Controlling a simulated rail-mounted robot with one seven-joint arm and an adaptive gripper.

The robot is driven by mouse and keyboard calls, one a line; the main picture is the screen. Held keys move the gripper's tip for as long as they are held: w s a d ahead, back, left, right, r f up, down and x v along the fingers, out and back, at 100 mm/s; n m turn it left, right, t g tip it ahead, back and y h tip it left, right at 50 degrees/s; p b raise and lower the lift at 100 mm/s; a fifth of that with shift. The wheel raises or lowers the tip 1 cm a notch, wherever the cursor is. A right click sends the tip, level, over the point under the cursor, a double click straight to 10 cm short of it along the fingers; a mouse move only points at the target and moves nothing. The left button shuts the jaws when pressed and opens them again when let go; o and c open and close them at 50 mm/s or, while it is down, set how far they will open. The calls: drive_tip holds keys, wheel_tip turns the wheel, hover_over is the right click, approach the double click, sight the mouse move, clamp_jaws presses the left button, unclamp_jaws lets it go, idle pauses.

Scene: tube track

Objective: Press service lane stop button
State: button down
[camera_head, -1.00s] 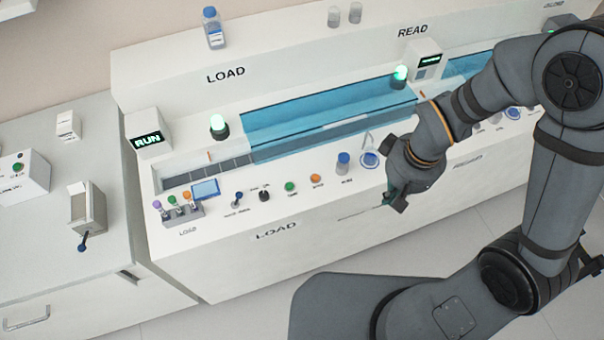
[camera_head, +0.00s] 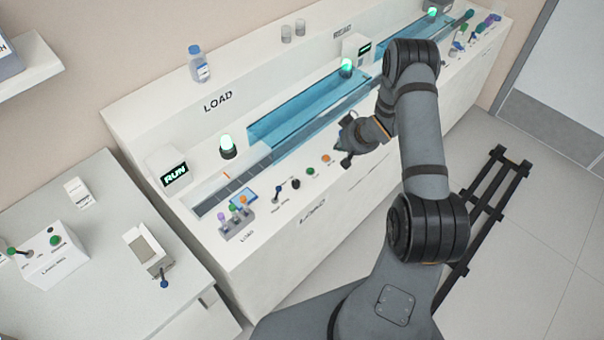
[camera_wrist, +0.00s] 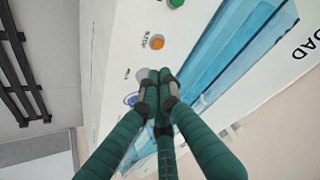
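An orange button (camera_head: 326,158) sits on the front strip of the white LOAD console, just right of a green button (camera_head: 311,171). In the wrist view the orange button (camera_wrist: 156,41) has a small label that seems to read STOP. The green button (camera_wrist: 175,3) is at the top edge there. My gripper (camera_head: 347,160) is just right of the orange button in the head view; the height gap is unclear. In the wrist view my green gripper fingers (camera_wrist: 158,82) come together at the tips, with nothing seen between them. A "service lane" label is not readable.
A tube rack (camera_head: 237,226), a small lever (camera_head: 277,190) and a black knob (camera_head: 296,184) share the strip. The blue-covered track (camera_head: 310,105) runs behind. A control box (camera_head: 45,258) with a lever and green buttons stands on the left bench (camera_head: 100,190).

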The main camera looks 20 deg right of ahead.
wheel_tip(320, 180, up, 3)
drive_tip(key=t+y, duration=0.2)
hover_over(327, 158)
drive_tip(key=shift+m, duration=0.5)
wheel_tip(327, 158, down, 9)
drive_tip(key=b, duration=0.7)
drive_tip(key=shift+r, duration=0.2)
drive_tip(key=shift+f, duration=0.1)
idle(0.6)
drive_tip(key=shift+f+b, duration=0.35)
drive_tip(key=shift+b, duration=0.15)
drive_tip(key=shift+s+f+b, duration=0.1)
drive_tip(key=shift+f+b, duration=0.35)
drive_tip(key=shift+f, duration=0.05)
idle(0.5)
drive_tip(key=shift+r, duration=0.15)
drive_tip(key=shift+r+p, duration=0.65)
drive_tip(key=shift+r, duration=0.1)
drive_tip(key=shift+r, duration=0.15)
